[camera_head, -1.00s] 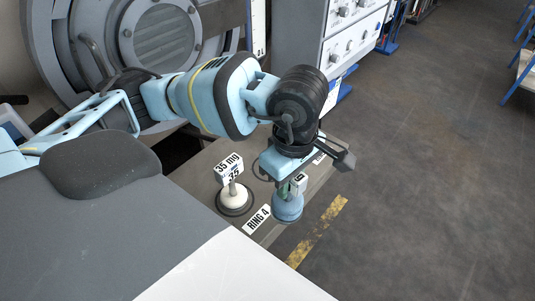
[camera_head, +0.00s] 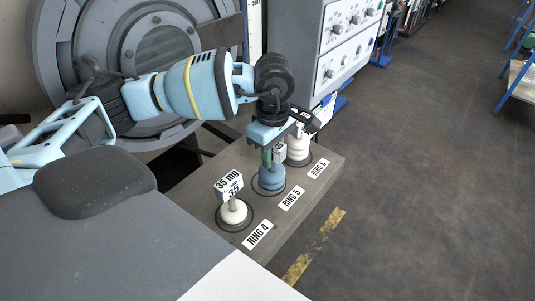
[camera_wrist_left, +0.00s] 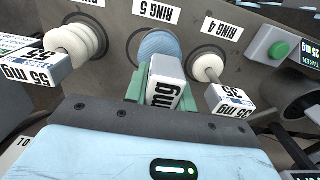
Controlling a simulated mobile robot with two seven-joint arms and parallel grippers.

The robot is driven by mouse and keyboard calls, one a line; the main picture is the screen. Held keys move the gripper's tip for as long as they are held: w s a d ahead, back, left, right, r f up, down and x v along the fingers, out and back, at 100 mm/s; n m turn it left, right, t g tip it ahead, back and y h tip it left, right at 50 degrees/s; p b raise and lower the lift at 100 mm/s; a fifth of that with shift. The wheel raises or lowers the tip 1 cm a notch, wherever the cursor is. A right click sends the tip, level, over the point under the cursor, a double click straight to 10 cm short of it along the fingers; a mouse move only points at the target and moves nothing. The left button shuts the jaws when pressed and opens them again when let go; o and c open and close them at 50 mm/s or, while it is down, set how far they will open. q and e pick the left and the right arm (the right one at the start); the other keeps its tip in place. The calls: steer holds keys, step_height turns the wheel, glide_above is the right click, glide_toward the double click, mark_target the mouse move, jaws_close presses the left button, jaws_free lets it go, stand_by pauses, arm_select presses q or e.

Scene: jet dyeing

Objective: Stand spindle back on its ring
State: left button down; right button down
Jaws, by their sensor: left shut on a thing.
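The blue spindle (camera_head: 271,178), with a white label block (camera_wrist_left: 166,80) on top, is upright at ring 5 (camera_head: 256,190). My right gripper is not in view.
White spindles stand on ring 4 (camera_head: 234,212) and ring 6 (camera_head: 298,150), either side of the blue one. RING labels lie along the grey bench's front edge. A grey control cabinet (camera_head: 305,50) stands behind. Open floor lies to the right.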

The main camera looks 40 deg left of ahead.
arm_select(q)
steer(key=w+a, duration=0.2)
steer(key=shift+w+a+f, duration=0.1)
steer(key=shift+a+f, duration=0.05)
steer(key=shift+a, duration=0.15)
steer(key=shift+f, duration=1.75)
steer(key=shift+f, duration=0.2)
steer(key=c, duration=1.2)
jaws_free()
steer(key=shift+o, duration=0.2)
step_height(320, 180, up, 12)
steer(key=shift+r, duration=0.2)
